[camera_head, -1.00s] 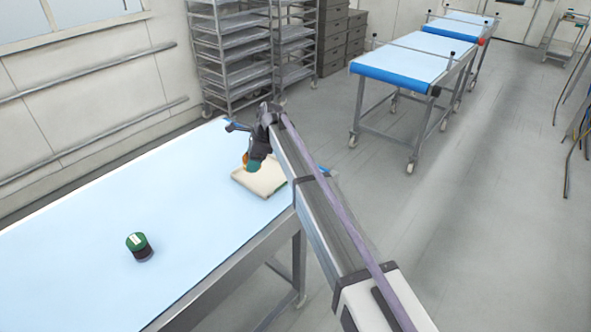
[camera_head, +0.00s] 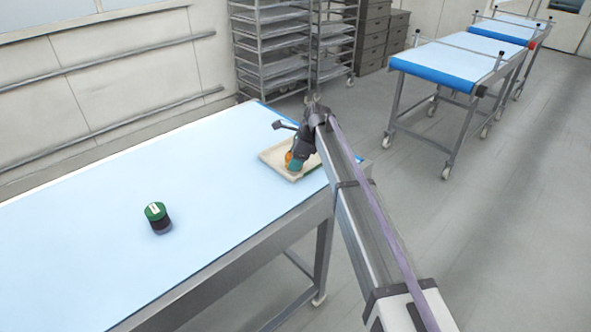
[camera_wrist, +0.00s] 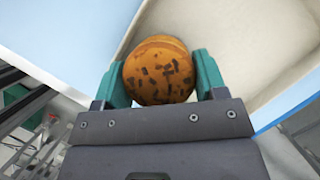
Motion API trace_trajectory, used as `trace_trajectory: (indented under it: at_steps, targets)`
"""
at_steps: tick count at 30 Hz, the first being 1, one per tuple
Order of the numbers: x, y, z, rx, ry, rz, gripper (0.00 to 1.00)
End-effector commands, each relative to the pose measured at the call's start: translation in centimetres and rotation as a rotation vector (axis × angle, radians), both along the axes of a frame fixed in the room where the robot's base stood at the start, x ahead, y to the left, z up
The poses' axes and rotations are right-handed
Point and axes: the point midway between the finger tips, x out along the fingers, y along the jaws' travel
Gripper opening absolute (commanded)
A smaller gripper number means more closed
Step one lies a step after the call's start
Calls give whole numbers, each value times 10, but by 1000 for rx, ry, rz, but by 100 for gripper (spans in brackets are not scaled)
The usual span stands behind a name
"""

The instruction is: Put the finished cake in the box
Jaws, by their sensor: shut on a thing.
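My gripper (camera_wrist: 160,82) is shut on a round golden-orange cake (camera_wrist: 158,70) with dark flecks on it, held between its two green fingers in the wrist view. The box (camera_head: 273,156) is an open, shallow, cream-coloured tray at the far right end of the blue table. In the head view my gripper (camera_head: 291,164) is over the box, and a bit of the orange cake (camera_head: 288,158) shows beside it. In the wrist view the box's inside (camera_wrist: 220,25) lies behind the cake. I cannot tell whether the cake touches the box floor.
A dark jar with a green lid (camera_head: 157,217) stands on the light blue table (camera_head: 90,240), well left of the box. The table around it is clear. Wheeled racks (camera_head: 290,50) and another blue-topped table (camera_head: 450,60) stand farther back.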

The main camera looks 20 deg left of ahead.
Motion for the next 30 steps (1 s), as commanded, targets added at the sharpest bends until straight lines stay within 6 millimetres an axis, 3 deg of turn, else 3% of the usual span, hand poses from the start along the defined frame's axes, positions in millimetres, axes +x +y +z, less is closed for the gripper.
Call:
trace_trajectory:
  at_steps: [1, 12, 13, 20, 30]
  targets:
    - [0, 0, -17, 0, 0, 0, 55]
    - [0, 0, -17, 0, 0, 0, 55]
    - [0, 0, -16, 0, 0, 0, 67]
    - [0, 0, -15, 0, 0, 0, 89]
    - [0, 0, -8, 0, 0, 0, 91]
